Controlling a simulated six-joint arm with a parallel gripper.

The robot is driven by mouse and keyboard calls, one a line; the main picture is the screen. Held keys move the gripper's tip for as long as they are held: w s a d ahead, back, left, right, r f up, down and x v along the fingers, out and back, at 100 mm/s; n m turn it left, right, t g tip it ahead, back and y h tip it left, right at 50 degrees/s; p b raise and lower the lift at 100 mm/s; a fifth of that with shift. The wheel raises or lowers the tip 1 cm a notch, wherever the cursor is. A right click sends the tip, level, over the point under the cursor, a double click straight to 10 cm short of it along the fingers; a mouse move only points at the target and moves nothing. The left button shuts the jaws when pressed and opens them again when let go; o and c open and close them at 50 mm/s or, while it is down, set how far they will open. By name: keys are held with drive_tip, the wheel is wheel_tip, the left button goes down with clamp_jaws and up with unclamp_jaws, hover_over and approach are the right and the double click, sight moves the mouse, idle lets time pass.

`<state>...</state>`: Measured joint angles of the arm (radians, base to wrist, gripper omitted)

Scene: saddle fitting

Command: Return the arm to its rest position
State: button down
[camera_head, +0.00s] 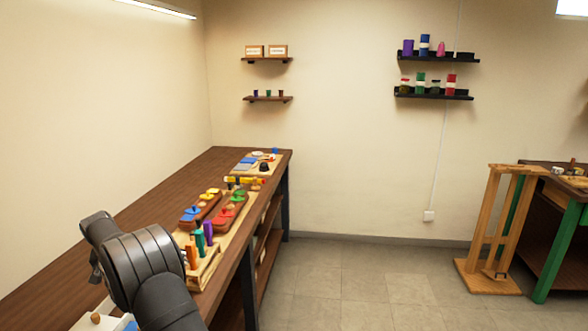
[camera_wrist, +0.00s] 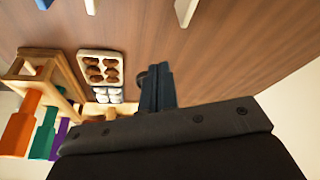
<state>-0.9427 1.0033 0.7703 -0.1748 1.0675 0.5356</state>
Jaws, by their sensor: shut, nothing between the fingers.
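My arm is dark grey and rises from the bottom left of the head view, bent over the long wooden workbench (camera_head: 75,237). In that view my gripper's fingertips cannot be made out. In the wrist view my gripper (camera_wrist: 157,75) shows as dark fingers close together, shut and empty. It points over the brown wooden bench top, which also shows in the wrist view (camera_wrist: 215,50), and touches no object that I can see. A pale tray (camera_wrist: 82,60) with several brown round pieces lies left of the fingers.
A wooden rack (camera_head: 203,272) with orange, green and purple pegs stands close right of my arm; its pegs show in the wrist view (camera_wrist: 45,130). Boards with coloured pieces (camera_head: 232,208) lie beyond it. A wooden stand (camera_head: 495,230) is at the right. The floor between is clear.

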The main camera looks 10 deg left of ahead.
drive_tip(key=s+d+r+m+g+h, duration=0.1)
drive_tip(key=s+r, duration=0.4)
drive_tip(key=r, duration=0.7)
drive_tip(key=shift+d+m+g, duration=0.15)
drive_tip(key=shift+m+g, duration=0.25)
drive_tip(key=shift+m, duration=0.5)
